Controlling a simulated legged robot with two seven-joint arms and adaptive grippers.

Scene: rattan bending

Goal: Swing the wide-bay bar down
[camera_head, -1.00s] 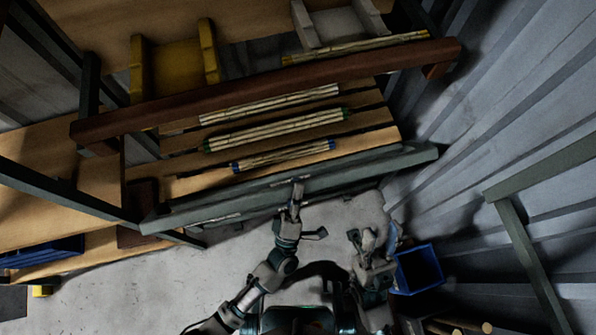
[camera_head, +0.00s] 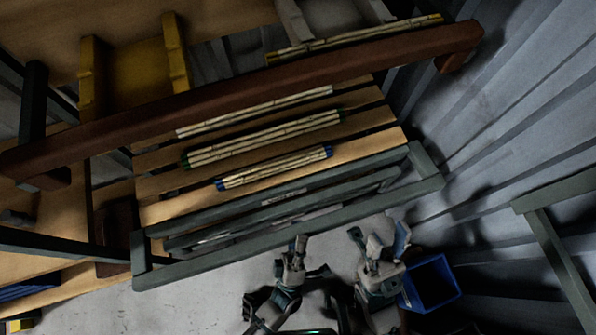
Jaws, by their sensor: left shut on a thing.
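The wide-bay bar is a grey-green bar (camera_head: 350,213) on side arms across the front of the slatted shelf. It stands out from the shelf edge, with a gap showing between it and the rail behind. My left gripper (camera_head: 298,244) is at the bar's near edge, right of its middle, and is shut on it; the fingertips are small and partly hidden. My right gripper (camera_head: 367,238) is right of the left one, in front of the bar and apart from it. Its fingers look spread, with nothing between them.
Rattan bundles with green (camera_head: 265,140) and blue ends (camera_head: 275,168) lie on the shelf slats. A thick red-brown beam (camera_head: 260,92) crosses above them. A blue bin (camera_head: 431,283) stands on the floor at right, near the corrugated wall (camera_head: 500,150). Bare floor shows at lower left.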

